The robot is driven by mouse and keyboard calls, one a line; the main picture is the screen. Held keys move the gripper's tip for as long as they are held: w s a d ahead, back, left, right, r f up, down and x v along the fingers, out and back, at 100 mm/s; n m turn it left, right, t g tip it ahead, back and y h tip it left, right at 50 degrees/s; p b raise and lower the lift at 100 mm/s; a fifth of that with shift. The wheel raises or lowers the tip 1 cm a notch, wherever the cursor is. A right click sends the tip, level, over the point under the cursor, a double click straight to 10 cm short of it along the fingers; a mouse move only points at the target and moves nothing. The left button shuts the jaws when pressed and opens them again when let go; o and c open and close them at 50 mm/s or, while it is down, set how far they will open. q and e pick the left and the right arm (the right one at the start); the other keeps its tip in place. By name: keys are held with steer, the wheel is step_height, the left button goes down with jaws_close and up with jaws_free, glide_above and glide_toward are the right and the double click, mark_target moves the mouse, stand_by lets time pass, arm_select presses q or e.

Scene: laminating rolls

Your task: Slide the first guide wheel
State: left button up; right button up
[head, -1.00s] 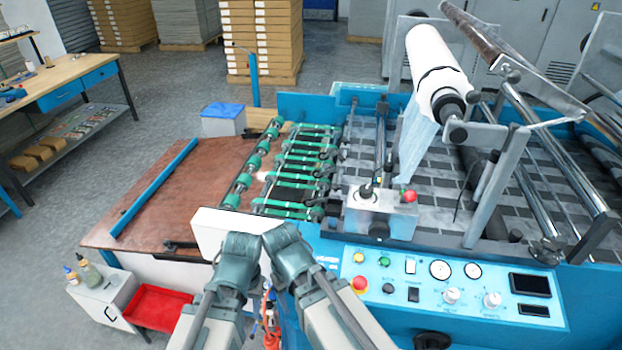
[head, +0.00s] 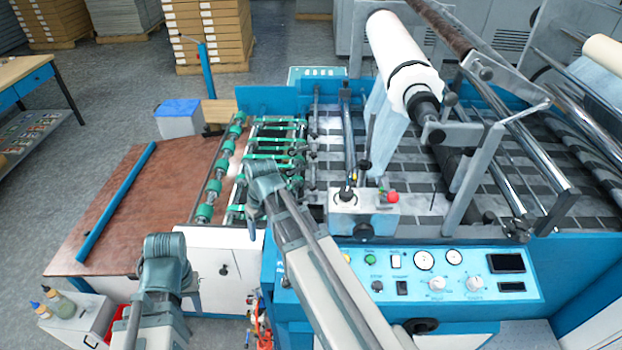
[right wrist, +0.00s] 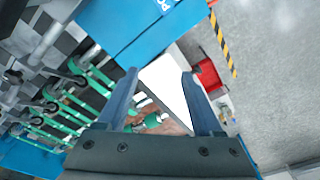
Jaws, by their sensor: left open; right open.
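Several green guide wheels sit along a shaft beside the brown feed table in the head view; the nearest one is a guide wheel (head: 204,213) close to the white side panel. My right gripper (right wrist: 160,73) is open, with its fingers pointing toward the white panel in the right wrist view. A green wheel (right wrist: 152,120) shows between its fingers, and nothing is gripped. In the head view my right wrist is over the near end of the green belts and hides part of them. My left gripper (head: 168,262) is open in front of the table, its fingers mostly hidden.
The brown feed table (head: 120,215) carries a blue bar (head: 115,203). Green belts (head: 272,142) lie right of the wheel shaft. The blue control panel (head: 440,272) and a metal box with a red button (head: 393,197) stand to the right. The table surface is mostly clear.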

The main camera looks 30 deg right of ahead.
steer(key=w+d+r+t+p, duration=0.1)
steer(key=w+d+r+p, duration=0.15)
steer(key=d, duration=0.45)
steer(key=w+d+r+t+p, duration=0.1)
steer(key=w+d+r, duration=0.1)
steer(key=w+d, duration=0.35)
steer(key=t+p, duration=0.1)
steer(key=p, duration=0.1)
glide_toward(313, 185)
steer(key=shift+m, duration=0.4)
steer(key=b+x, duration=0.8)
steer(key=b, duration=0.5)
steer(key=shift+s+a+f, duration=0.1)
jaws_close()
